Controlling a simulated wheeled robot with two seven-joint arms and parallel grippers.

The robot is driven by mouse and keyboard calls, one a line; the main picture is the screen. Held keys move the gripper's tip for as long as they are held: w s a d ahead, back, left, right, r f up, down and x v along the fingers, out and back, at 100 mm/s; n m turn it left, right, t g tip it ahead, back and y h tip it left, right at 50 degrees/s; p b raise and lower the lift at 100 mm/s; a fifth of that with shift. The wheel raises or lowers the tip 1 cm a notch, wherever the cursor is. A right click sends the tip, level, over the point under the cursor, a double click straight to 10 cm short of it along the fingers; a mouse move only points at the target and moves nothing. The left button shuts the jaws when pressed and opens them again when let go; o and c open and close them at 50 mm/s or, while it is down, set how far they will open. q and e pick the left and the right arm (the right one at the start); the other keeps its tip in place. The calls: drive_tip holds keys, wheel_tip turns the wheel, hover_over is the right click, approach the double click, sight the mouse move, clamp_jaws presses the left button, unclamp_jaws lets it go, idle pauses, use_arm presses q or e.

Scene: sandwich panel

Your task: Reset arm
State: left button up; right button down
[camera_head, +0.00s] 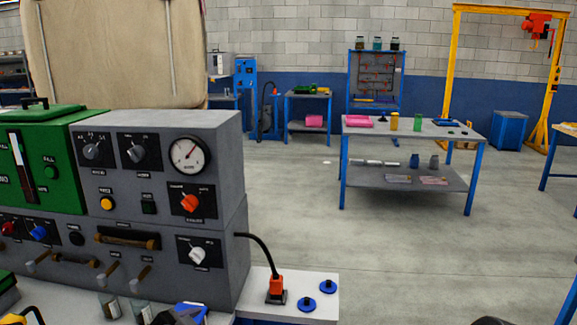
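Neither of my grippers can be made out in the head view. A dark rounded shape (489,321) is cut off by the bottom edge right of centre; I cannot tell what it is. The grey control panel (215,150) stands on a bench at the left, with a round gauge (189,155), an orange knob (190,203), a white knob (198,254) and several levers. A green panel unit (60,150) adjoins it at the left.
An orange plug (276,288) with a black cable and two blue discs (307,304) are on the white bench end (325,284). Small jars and a blue-yellow object (184,314) lie at the bottom edge. Open floor (400,265) stretches to a blue-legged table (360,127).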

use_arm(q)
drive_tip(key=s+d+f+n+g, duration=0.35)
drive_tip(key=s+f, duration=0.35)
drive_tip(key=f, duration=0.3)
drive_tip(key=s+d+f+n+g, duration=0.25)
drive_tip(key=s+d+f, duration=0.3)
drive_tip(key=f, duration=0.55)
drive_tip(key=s+d+f+n+g, duration=0.1)
drive_tip(key=s+f+n+g, duration=0.1)
drive_tip(key=s+f, duration=0.3)
drive_tip(key=s+d+f+n+g, duration=0.2)
drive_tip(key=s+f, duration=0.3)
drive_tip(key=s, duration=0.9)
drive_tip(key=shift+s+d+n, duration=0.2)
drive_tip(key=shift+d+n, duration=0.1)
drive_tip(key=shift+n, duration=0.5)
